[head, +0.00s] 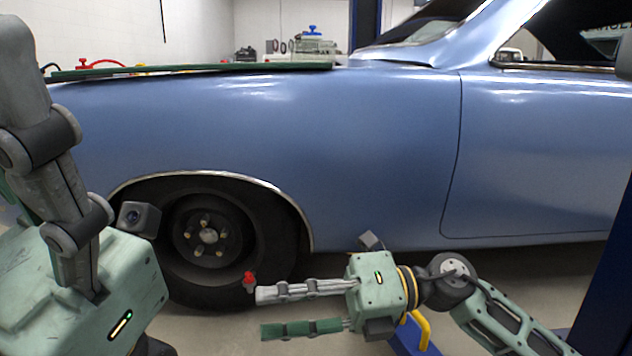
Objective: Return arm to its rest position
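My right gripper (262,312) reaches in from the lower right and points left, low in front of the car's front wheel. Its grey upper finger and green lower finger are apart, with nothing seen between them. My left gripper (55,170) is large and close at the left edge. Its pale green body is at the bottom and a jointed grey finger points up. Its other finger is mostly hidden and the fingertips are not clear, so I cannot tell whether it is open.
A blue car (380,150) fills the middle, its wheel (208,235) bare of a hubcap. A small red-topped object (249,278) shows beside the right gripper's upper fingertip; I cannot tell whether they touch. A dark blue post (610,270) stands at right, with a yellow-handled part (422,332) low down.

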